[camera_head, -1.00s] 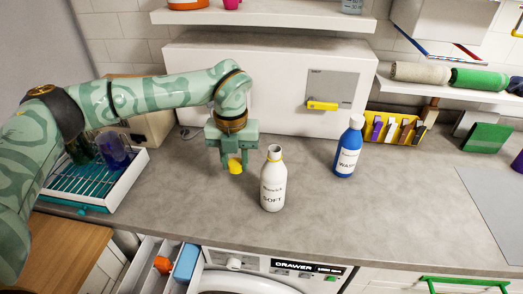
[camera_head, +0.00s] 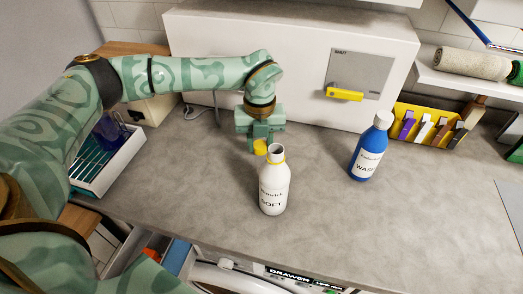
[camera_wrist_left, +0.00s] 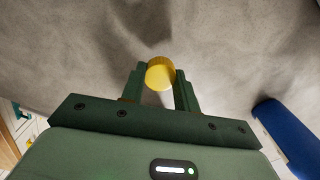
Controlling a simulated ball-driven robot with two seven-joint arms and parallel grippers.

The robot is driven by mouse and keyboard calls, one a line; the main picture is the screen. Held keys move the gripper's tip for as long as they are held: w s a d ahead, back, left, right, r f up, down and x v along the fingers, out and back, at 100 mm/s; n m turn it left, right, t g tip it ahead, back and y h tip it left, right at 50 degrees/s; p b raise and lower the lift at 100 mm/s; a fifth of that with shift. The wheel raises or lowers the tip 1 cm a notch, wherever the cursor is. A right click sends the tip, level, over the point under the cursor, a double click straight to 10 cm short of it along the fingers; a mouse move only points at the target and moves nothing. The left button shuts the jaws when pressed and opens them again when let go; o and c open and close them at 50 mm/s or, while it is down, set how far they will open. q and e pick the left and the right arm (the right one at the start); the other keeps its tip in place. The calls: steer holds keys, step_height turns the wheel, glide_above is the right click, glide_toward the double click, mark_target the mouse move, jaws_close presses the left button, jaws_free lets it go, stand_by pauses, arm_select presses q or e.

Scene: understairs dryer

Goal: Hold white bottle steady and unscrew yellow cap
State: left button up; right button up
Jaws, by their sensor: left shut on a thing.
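The white bottle (camera_head: 273,190), labelled SOFT, stands upright on the grey worktop. Its neck is open, with a thin yellow ring around it. My left gripper (camera_head: 262,140) is shut on the yellow cap (camera_head: 260,147), held off the bottle, just behind and left of its neck in the head view. In the left wrist view the yellow cap (camera_wrist_left: 160,74) sits between the two fingertips of the left gripper (camera_wrist_left: 158,82). No gripper touches the bottle. My right gripper is not in view.
A blue bottle (camera_head: 368,152) with a white cap stands to the right. A white drying rack (camera_head: 108,170) stands at the left and a yellow box of pegs (camera_head: 428,127) at the back right. A white cabinet (camera_head: 290,60) closes off the back. The front right worktop is clear.

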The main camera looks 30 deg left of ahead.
mark_target(260, 145)
arm_select(q)
steer(key=shift+f, duration=1.6)
steer(key=shift+s, duration=0.1)
steer(key=o, duration=1.1)
steer(key=shift+f, duration=0.1)
